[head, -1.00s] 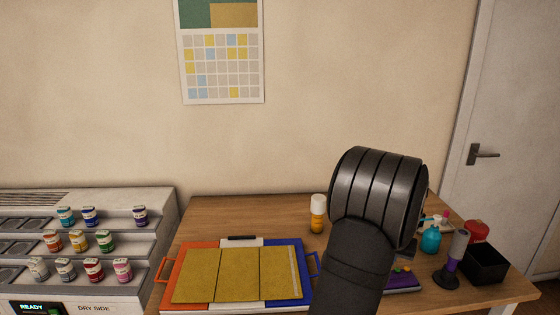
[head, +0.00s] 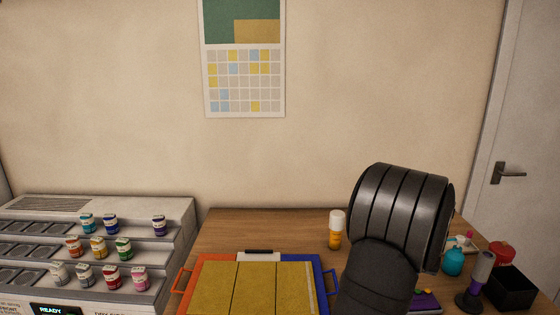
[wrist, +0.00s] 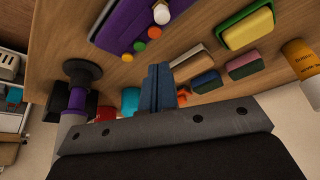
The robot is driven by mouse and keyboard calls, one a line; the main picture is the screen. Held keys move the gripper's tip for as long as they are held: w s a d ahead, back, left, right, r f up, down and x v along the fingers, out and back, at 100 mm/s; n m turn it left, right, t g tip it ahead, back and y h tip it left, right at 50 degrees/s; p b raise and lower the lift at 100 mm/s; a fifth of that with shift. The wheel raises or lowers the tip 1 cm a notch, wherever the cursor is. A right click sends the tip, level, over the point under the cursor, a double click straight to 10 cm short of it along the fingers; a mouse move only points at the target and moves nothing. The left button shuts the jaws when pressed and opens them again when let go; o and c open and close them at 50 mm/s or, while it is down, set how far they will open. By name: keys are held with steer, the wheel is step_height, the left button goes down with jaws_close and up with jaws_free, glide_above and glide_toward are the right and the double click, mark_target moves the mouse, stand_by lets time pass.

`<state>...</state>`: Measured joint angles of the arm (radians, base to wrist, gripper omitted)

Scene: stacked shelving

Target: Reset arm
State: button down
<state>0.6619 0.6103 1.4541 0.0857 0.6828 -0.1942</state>
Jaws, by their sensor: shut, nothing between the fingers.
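My gripper (wrist: 160,88) shows in the wrist view with its two blue-grey fingers together and nothing between them. It points at the wooden table, above the space between a purple tray and a row of small coloured blocks. In the head view my dark arm stands over the right part of the table and hides the gripper.
The table (head: 228,228) holds a yellow-panelled board (head: 254,285), an orange bottle with a white cap (head: 336,230), a teal bottle (head: 453,262) and a black box (head: 510,288). A stepped rack (head: 175,215) with several small jars stands left. A door (head: 528,130) is at right.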

step_height(320, 180, up, 2)
steer(key=shift+r, duration=0.1)
step_height(320, 180, down, 6)
steer(key=shift+f, duration=0.15)
steer(key=shift+r, duration=0.3)
steer(key=s+r+n, duration=0.1)
steer(key=r+n, duration=0.1)
steer(key=r, duration=0.7)
steer(key=s+a+r+n+g+h, duration=0.1)
steer(key=s+r+n, duration=0.1)
steer(key=r, duration=0.7)
steer(key=shift+s+r+n, duration=0.25)
steer(key=shift+n, duration=0.45)
steer(key=shift+a, duration=0.1)
